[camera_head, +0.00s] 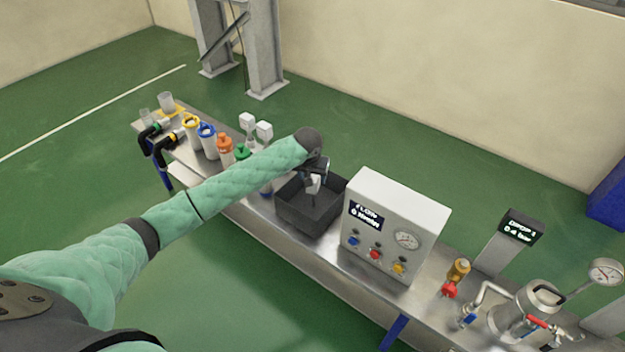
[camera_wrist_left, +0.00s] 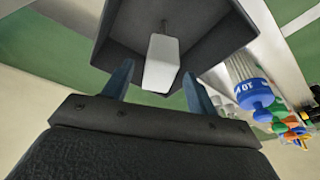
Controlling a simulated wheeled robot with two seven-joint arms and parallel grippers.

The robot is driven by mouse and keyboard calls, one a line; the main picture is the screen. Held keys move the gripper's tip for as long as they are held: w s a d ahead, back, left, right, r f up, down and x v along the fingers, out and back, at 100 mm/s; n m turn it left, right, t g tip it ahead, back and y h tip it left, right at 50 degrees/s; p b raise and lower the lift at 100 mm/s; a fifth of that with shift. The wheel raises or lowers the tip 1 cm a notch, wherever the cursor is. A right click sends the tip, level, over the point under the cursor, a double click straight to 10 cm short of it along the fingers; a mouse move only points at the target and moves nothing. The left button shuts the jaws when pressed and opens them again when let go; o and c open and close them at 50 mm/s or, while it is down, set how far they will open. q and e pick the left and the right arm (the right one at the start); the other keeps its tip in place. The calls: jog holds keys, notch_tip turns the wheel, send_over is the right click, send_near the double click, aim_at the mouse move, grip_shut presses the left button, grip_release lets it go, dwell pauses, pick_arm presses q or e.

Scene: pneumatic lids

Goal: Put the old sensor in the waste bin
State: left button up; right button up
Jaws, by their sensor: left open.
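The dark grey square waste bin (camera_head: 292,212) stands open on the steel bench, left of the control box. My left gripper (camera_head: 315,178) is over the bin, pointing down, with its fingers apart. The old sensor, a white block with a thin stem (camera_wrist_left: 162,62), shows between the open blue fingers (camera_wrist_left: 158,84) in the left wrist view, against the bin's dark inside (camera_wrist_left: 215,45). The head view shows its white body (camera_head: 313,184) at the bin's opening. I cannot tell whether it touches a finger or the bin floor. My right gripper is out of view.
A white control box (camera_head: 415,215) with a gauge and coloured knobs stands close right of the bin. Left of it are capped bottles (camera_head: 207,138) and two white block-topped pieces (camera_head: 264,130). A metal vessel (camera_head: 525,305) with valves stands at the right.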

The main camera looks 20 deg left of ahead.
pick_arm(q)
jog(key=v, duration=0.9)
jog(key=s+d+f+m+h, duration=0.1)
jog(key=s+d+f+m, duration=0.1)
jog(key=s+d+f, duration=0.65)
jog(key=s+d+f+m+h, duration=0.1)
jog(key=s+d+f+h, duration=0.2)
jog(key=s, duration=1)
jog(key=s+f+y, duration=0.1)
jog(key=s+f, duration=0.1)
jog(key=s, duration=2.2)
jog(key=shift+s+a+g+y+b, duration=0.3)
jog(key=shift+a+b, duration=0.1)
jog(key=shift+a, duration=0.1)
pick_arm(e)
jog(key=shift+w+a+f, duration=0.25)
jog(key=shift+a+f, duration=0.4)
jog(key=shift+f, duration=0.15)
